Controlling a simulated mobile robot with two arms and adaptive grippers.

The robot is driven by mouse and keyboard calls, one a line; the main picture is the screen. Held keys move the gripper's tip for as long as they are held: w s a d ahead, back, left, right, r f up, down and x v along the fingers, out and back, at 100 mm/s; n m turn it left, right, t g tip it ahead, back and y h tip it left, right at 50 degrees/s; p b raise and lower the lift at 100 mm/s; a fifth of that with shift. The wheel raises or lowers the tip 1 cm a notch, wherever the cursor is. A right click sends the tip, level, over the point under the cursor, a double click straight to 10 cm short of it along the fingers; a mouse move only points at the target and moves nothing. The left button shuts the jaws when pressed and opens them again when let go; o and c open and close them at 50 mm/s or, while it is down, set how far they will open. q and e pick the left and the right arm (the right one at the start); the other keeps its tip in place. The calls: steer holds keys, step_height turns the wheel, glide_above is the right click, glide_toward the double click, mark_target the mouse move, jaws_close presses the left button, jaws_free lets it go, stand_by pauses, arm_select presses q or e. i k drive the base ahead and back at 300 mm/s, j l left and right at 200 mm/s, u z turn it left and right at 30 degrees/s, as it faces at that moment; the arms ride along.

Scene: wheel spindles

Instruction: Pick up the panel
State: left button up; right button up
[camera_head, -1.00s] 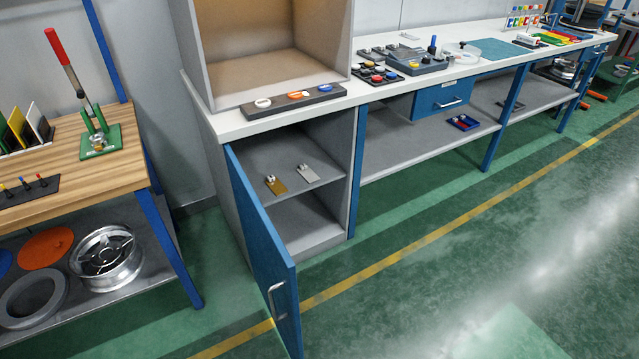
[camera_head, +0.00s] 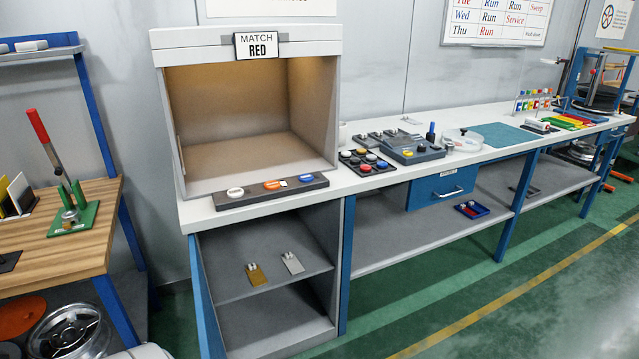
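Several things could be the panel, and I cannot tell which one is meant. A gold plate (camera_head: 256,274) and a silver-grey plate (camera_head: 292,263), each with a small fitting on it, lie on the shelf inside the open cabinet. A yellow upright panel (camera_head: 5,192) and a white upright panel (camera_head: 19,191) stand at the left edge on the wooden table, partly cut off by the frame. Neither of my grippers shows in the head view. A pale rounded shape at the bottom left is too cut off to identify.
The blue cabinet door (camera_head: 203,300) stands open at the left. The wooden table (camera_head: 92,221) is left. The green floor at right is clear.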

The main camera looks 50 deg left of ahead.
mark_target(257, 277)
steer(key=i, duration=1.95)
steer(key=i+u, duration=0.1)
steer(key=i, duration=0.55)
steer(key=i+l, duration=0.1)
steer(key=i, duration=0.5)
steer(key=i+l+u, duration=0.15)
steer(key=i, duration=0.45)
steer(key=i+u, duration=0.2)
steer(key=u, duration=3.8)
